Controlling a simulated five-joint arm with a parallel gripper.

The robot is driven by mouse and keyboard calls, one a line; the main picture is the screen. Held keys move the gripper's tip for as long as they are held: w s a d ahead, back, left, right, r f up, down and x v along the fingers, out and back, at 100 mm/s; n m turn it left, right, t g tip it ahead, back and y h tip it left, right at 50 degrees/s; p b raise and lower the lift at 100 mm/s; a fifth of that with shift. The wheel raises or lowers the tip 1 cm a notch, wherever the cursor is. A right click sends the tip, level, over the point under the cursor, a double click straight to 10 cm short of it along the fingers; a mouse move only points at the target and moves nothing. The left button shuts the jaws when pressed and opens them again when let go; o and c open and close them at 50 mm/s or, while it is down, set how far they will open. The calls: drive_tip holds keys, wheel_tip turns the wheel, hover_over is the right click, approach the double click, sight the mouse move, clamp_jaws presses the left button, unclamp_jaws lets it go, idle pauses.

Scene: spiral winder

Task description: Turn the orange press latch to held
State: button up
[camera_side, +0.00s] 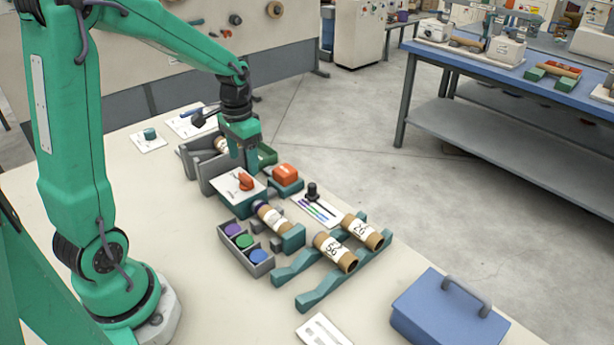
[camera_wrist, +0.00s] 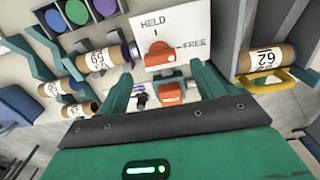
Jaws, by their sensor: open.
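The orange press latch (camera_side: 246,181) sits on a white panel (camera_side: 228,188) on top of a green block. In the wrist view the latch (camera_wrist: 157,53) lies below the HELD mark and left of the FREE mark on the panel (camera_wrist: 190,20); it appears to lie sideways, along the FREE mark, not up toward HELD. My gripper (camera_side: 243,164) hangs just above the latch in the side view. In the wrist view my gripper (camera_wrist: 163,85) is open, its two fingers apart with nothing between them. Whether a finger touches the latch is not clear.
An orange-topped block (camera_side: 286,173) stands close behind the panel. A tray (camera_side: 262,268) with purple, green and blue discs is in front. Labelled rolls (camera_side: 335,252) lie on green rails, and another roll (camera_side: 272,217) sits nearby. A blue box (camera_side: 448,312) stands front right.

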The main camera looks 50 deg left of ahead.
sight(245, 176)
drive_tip(key=shift+f, duration=2.3)
drive_tip(key=c, duration=1)
